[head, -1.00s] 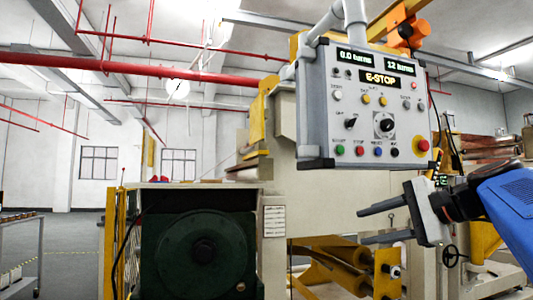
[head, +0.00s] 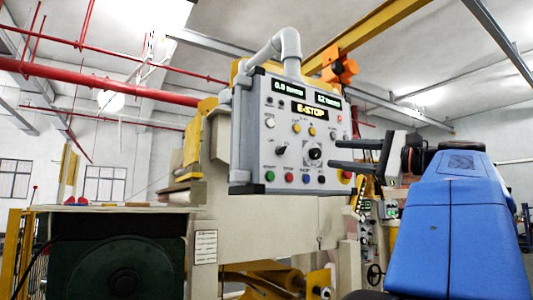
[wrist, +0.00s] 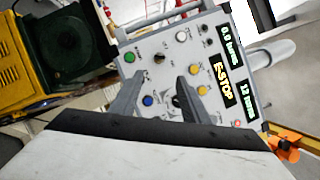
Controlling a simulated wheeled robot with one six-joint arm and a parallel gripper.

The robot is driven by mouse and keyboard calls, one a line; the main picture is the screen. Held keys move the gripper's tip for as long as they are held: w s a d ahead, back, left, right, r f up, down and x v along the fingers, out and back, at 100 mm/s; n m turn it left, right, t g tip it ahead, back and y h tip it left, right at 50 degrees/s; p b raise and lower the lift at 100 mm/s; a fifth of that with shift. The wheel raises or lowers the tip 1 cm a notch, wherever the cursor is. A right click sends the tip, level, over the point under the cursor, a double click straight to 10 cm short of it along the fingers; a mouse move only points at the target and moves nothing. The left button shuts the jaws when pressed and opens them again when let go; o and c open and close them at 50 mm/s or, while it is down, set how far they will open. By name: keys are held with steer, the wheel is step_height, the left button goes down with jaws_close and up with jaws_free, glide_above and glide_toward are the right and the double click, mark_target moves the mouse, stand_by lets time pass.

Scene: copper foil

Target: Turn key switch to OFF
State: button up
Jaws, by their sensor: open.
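The grey control panel (head: 240,140) hangs from a pipe arm, and its display reads E-STOP. It carries two black turning controls: a small switch (head: 281,148) at left and a larger knob (head: 315,153) on a pale plate at right. I cannot tell which is the key switch, nor read its position labels. My gripper (head: 331,154) is open and empty, fingers pointing left, at the panel's right part beside the larger knob. In the wrist view, the small switch (wrist: 160,58) lies beyond the fingertips, and the larger knob is partly hidden near the right finger.
The panel's lower row has green (head: 270,176), red, blue and black buttons. A red stop button on yellow (head: 345,176) is partly behind my lower finger. Yellow lamps (head: 297,130) sit above the knobs. A machine with a dark green drum housing (head: 120,268) stands below left.

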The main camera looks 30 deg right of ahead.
mark_target(282, 150)
steer(key=shift+x, duration=8.15)
steer(key=shift+f, duration=0.1)
steer(key=c, duration=1.1)
